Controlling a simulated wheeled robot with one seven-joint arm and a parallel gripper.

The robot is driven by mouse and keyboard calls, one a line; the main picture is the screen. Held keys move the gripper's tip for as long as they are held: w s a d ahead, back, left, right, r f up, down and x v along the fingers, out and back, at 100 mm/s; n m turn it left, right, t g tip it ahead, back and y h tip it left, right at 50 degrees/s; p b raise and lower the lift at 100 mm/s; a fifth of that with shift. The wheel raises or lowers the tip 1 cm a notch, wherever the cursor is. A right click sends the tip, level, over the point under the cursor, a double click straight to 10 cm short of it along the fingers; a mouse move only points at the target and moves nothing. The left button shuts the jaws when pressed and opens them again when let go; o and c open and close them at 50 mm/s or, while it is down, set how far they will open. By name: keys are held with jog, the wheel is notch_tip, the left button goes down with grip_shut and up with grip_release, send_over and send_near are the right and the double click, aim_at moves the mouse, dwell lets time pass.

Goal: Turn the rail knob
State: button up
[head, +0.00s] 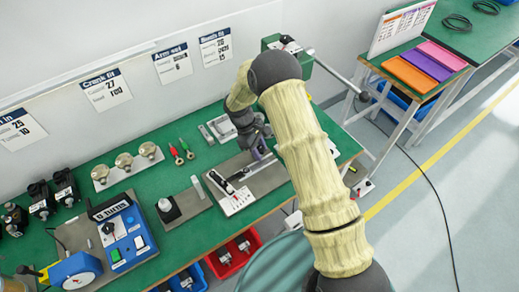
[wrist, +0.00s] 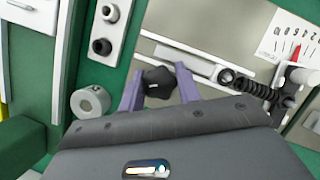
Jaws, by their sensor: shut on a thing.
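The rail knob (wrist: 158,88) is a black lobed knob on a pale metal rail (wrist: 205,65), seen in the wrist view. My gripper (wrist: 160,72) has its two purple fingers on either side of the knob, shut on it. In the head view my gripper (head: 261,151) reaches down to the rail fixture on its grey plate (head: 270,182); the knob is hidden there behind my gripper and arm. A white scale card (wrist: 290,38) with a red pointer (wrist: 296,53) lies beside the rail. A dark spring (wrist: 252,88) sits at the rail's right end.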

jog(key=shift+d, duration=0.1)
jog(key=o, duration=1)
jog(key=shift+c, duration=0.2)
jog(key=b+v, duration=0.2)
jog(key=v, duration=1.5)
jog(key=shift+r, duration=0.2)
jog(key=shift+w, duration=0.1)
